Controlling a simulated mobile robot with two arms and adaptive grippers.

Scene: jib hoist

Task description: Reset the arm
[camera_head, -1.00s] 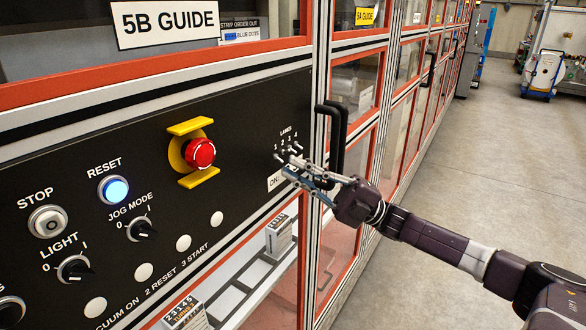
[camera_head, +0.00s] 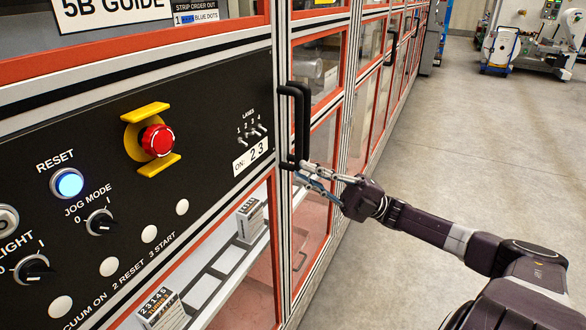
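My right arm comes in from the lower right. Its gripper (camera_head: 301,172) is in front of the cabinet frame, just right of the control panel (camera_head: 210,95), near the lower end of a black door handle (camera_head: 302,120). The fingers look spread, with nothing seen between them. I cannot tell whether they touch the handle or frame. On the panel, the RESET button (camera_head: 68,183) glows blue. Lane toggle switches (camera_head: 252,133) stand above a label (camera_head: 251,155) reading ON: 2 3. My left gripper is not in view.
A red stop button (camera_head: 157,141) with a yellow guard sits mid-panel. Knobs for JOG MODE (camera_head: 100,222) and LIGHT (camera_head: 34,269) are at lower left. Small counters (camera_head: 160,308) show below. The grey floor (camera_head: 470,150) on the right is open, with machines (camera_head: 540,40) far back.

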